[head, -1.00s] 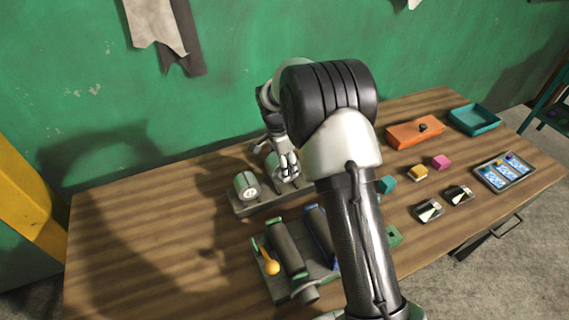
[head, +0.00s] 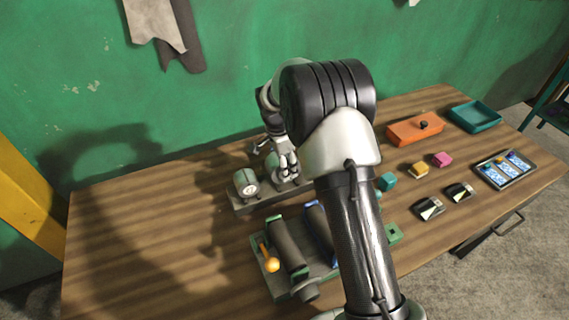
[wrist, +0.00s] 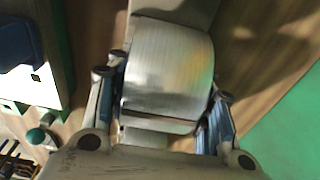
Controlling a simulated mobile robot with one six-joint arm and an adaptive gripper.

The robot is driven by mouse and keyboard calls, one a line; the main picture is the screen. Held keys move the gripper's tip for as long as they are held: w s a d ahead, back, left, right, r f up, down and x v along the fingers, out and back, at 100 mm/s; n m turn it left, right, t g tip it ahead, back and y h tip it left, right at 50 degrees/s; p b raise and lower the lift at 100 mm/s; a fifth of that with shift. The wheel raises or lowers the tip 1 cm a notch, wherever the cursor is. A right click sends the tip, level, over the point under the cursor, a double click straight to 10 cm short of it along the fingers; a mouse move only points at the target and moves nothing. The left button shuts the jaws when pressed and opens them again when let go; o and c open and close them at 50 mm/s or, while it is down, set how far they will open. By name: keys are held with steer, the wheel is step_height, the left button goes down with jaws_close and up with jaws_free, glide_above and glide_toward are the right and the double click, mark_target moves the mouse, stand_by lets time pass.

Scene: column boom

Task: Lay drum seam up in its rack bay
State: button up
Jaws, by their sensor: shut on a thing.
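My gripper (head: 286,166) is low over the grey rack (head: 243,208) at the back of the table, partly behind my arm. In the wrist view my gripper (wrist: 165,98) is shut on a brushed-metal drum (wrist: 168,62), a finger on each side. A dark line crosses the drum near its lower edge; I cannot tell whether it is the seam. The held drum also shows in the head view (head: 272,167), mostly hidden by the fingers. I cannot tell whether it touches the rack. Another drum (head: 246,184) with a white end label sits in the rack to the left.
In front of the rack is a grey fixture (head: 276,283) with dark rollers and an orange-knobbed lever (head: 271,264). The table's left side is clear.

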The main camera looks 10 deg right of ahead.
steer(key=shift+f, duration=0.2)
steer(key=o, duration=1.3)
steer(key=r, duration=0.4)
steer(key=a+r, duration=0.1)
steer(key=r, duration=0.7)
steer(key=shift+s+a, duration=0.15)
steer(key=shift+a, duration=0.05)
steer(key=shift+f, duration=0.1)
